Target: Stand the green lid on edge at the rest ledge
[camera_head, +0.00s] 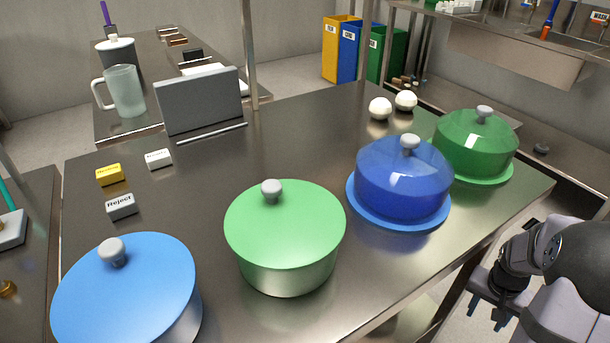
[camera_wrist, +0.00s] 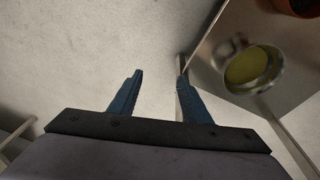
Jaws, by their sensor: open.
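A light green lid (camera_head: 310,220) with a grey knob lies flat on a steel pot (camera_head: 290,276) in the middle of the table. A grey upright panel (camera_head: 200,101) with a thin bar (camera_head: 212,133) in front of it stands at the table's far left edge; this looks like the rest ledge. My gripper (camera_head: 487,314) hangs off the table's right side, well apart from the lid, fingers down. In the wrist view its two blue fingers (camera_wrist: 160,80) are apart with nothing between them.
A blue-lidded pot (camera_head: 125,285) stands front left. A blue dome (camera_head: 403,178) and a dark green dome (camera_head: 474,143) stand right. Two white balls (camera_head: 392,106) lie behind them. A Reject block (camera_head: 121,207) and yellow block (camera_head: 109,175) lie left. The table's middle is clear.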

